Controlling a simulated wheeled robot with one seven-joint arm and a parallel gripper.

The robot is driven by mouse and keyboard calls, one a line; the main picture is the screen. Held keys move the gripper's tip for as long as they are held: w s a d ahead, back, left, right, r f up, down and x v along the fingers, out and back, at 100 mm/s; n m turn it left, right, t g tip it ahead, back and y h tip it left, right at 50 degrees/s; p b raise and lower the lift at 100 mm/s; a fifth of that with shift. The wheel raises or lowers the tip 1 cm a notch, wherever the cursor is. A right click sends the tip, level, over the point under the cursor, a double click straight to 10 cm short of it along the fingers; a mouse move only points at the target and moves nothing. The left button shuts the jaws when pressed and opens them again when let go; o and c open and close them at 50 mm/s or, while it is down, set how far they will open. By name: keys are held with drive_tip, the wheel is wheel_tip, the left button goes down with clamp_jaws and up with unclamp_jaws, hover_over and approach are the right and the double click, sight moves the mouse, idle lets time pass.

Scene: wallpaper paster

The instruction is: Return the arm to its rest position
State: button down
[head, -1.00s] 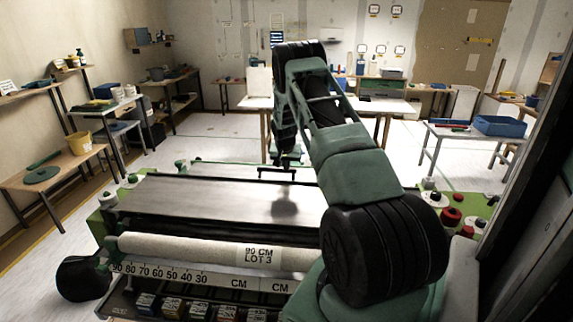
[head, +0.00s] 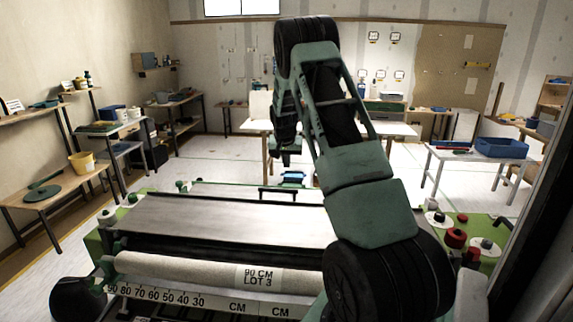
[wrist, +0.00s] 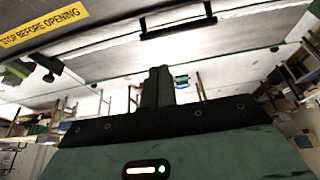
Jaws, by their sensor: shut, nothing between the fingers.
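My arm (head: 370,190) is dark green and black. It rises from the lower right of the head view, and its forearm hangs down over the far side of the pasting machine. My gripper (wrist: 157,88) shows in the wrist view with its two dark fingers together and nothing between them. In the head view the gripper end is small and partly hidden by my arm. The pasting machine (head: 230,215) has a flat metal top and carries a pale roll (head: 190,272) marked "90 CM LOT 3". My gripper appears apart from it.
A dark handle bar (wrist: 178,30) and a yellow "STOP BEFORE OPENING" label (wrist: 42,25) show in the wrist view. A table with a blue bin (head: 501,148) stands at right. Shelves and a yellow bucket (head: 82,162) are at left. Open floor lies between.

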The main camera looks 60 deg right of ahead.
drive_tip(key=shift+s+a+r, duration=0.1)
drive_tip(key=shift+a+r, duration=0.1)
drive_tip(key=shift+r, duration=0.45)
drive_tip(key=w+a+r+n+y+b, duration=0.1)
drive_tip(key=w+a+n, duration=0.15)
drive_tip(key=a, duration=0.75)
drive_tip(key=w+a+n+y, duration=0.1)
drive_tip(key=w+a, duration=0.2)
drive_tip(key=a, duration=0.7)
drive_tip(key=s+a+r+n+y+b, duration=0.1)
drive_tip(key=s+a+n, duration=0.25)
drive_tip(key=a, duration=1.15)
drive_tip(key=s+a+n+y+b, duration=0.1)
drive_tip(key=s+a+n+y, duration=0.2)
drive_tip(key=a, duration=1.1)
drive_tip(key=s+a+f+n+g+b, duration=0.1)
drive_tip(key=s+a+n, duration=0.4)
drive_tip(key=s, duration=0.8)
drive_tip(key=s+a+f+n+g+h+b, duration=0.1)
drive_tip(key=s+a+n, duration=0.4)
drive_tip(key=s+a, duration=0.5)
drive_tip(key=s, duration=0.4)
